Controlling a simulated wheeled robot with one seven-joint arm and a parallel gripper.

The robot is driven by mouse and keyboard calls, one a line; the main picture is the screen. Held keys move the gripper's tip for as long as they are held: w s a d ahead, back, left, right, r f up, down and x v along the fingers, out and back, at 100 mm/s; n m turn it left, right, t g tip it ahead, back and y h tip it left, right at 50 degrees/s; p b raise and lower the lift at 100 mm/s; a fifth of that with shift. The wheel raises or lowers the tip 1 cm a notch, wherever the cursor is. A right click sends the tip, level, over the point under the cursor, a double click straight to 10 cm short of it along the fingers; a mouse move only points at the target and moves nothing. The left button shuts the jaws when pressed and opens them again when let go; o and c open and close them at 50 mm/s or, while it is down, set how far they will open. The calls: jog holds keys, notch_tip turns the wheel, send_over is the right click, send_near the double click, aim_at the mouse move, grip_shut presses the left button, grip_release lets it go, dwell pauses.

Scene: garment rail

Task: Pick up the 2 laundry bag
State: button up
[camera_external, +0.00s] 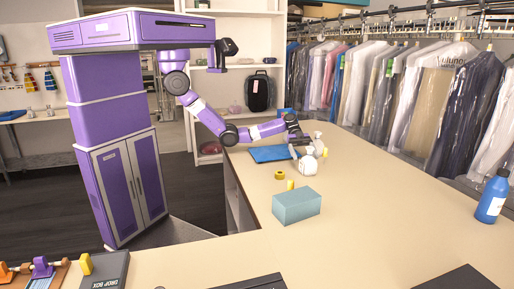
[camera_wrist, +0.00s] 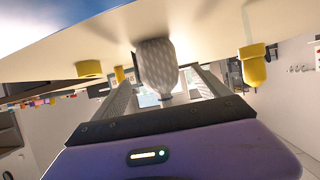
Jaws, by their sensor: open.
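A small white laundry bag with a narrow neck (camera_external: 308,167) stands on the counter, close to my gripper (camera_external: 296,152). In the wrist view, which is turned upside down, the pale patterned bag (camera_wrist: 157,62) appears between the two open fingers of my gripper (camera_wrist: 163,82). I cannot tell whether either finger touches it. A second whitish object (camera_external: 318,143) stands just behind the bag; I cannot tell if it is another laundry bag.
A yellow tape roll (camera_external: 279,175), a small yellow object (camera_external: 290,185) and a teal box (camera_external: 297,206) are in front of the bag. A blue folded cloth (camera_external: 272,154) lies to its left. A blue bottle (camera_external: 493,196) stands far right; the counter between is clear.

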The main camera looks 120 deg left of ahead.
aim_at(308, 160)
jog(key=x, duration=0.4)
jog(key=shift+w+d+r+p, duration=0.15)
jog(key=shift+d+r+p, duration=0.15)
jog(key=shift+d+p, duration=0.05)
jog(key=shift+w+d+f, duration=0.25)
jog(key=shift+w+d, duration=0.15)
jog(key=c, duration=1.6)
jog(key=shift+c, duration=0.4)
jog(key=shift+r, duration=0.15)
